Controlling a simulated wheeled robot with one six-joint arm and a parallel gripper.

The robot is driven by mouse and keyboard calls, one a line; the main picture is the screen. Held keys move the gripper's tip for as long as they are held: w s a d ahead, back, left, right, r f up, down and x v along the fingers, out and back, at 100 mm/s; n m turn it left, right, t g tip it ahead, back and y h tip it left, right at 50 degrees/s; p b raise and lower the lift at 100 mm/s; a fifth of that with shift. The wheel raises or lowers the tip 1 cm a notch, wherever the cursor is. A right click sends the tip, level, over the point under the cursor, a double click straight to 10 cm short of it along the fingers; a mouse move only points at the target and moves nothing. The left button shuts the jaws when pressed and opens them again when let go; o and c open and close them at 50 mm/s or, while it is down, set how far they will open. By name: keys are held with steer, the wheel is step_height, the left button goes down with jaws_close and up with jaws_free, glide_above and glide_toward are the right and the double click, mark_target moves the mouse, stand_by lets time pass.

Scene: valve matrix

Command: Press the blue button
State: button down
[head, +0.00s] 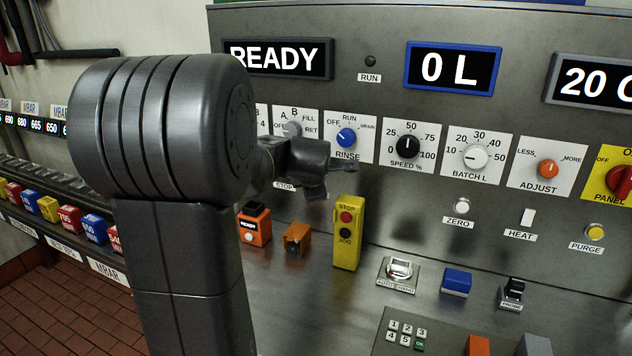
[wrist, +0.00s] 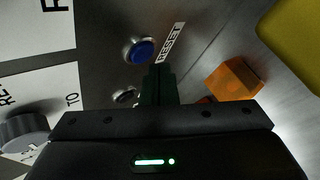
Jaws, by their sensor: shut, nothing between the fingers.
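The blue button (wrist: 140,50) is a round blue cap in a metal ring beside a RESET label (wrist: 171,42) in the wrist view. In the head view I cannot make it out; my arm and gripper cover part of the panel. My gripper (head: 345,168) is in front of the panel, below the RINSE knob. In the wrist view its fingers (wrist: 158,78) are shut and empty. Their tips appear just below the button in the picture, close to the label. I cannot tell how far they are from the panel.
A dark round button (wrist: 127,97) is near the fingers. A blue RINSE knob (head: 346,138) is on the panel.

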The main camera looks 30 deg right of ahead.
steer(key=s+a+b, duration=0.1)
steer(key=s+a, duration=0.2)
steer(key=a, duration=0.1)
steer(key=shift+s+b, duration=0.15)
steer(key=shift+b, duration=0.15)
steer(key=shift+d, duration=0.15)
stand_by(1.2)
steer(key=p, duration=0.2)
steer(key=w+d+p, duration=0.1)
steer(key=shift+r+p, duration=0.3)
steer(key=shift+p, duration=0.1)
steer(key=shift+f+p, duration=0.1)
steer(key=shift+p, duration=0.65)
steer(key=s+a, duration=0.1)
steer(key=a, duration=0.1)
steer(key=s+a+b, duration=0.1)
steer(key=s+a, duration=0.1)
steer(key=shift+s+f+b, duration=0.2)
steer(key=shift+b, duration=0.1)
